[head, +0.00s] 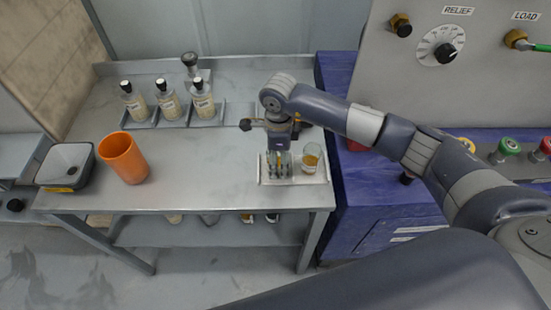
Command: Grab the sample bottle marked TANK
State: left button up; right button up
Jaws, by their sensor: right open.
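Three clear bottles with black caps and pale labels stand in a row in a grey rack (150,124) at the back left of the table. They are the left bottle (136,106), the middle bottle (169,103) and the right bottle (203,102). The labels are too small to read, so I cannot tell which is marked TANK. My right gripper (279,168) is open, pointing down over the left part of a white tray (308,179), well to the right of the bottles. My left gripper is not in view.
A glass with amber liquid (312,157) stands on the tray beside my right gripper. An orange cup (124,158) and a dark-rimmed grey box (67,165) sit at the table's left. A blue cabinet (370,195) adjoins on the right. The table's middle is clear.

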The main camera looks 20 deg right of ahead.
jog(key=c, duration=1.1)
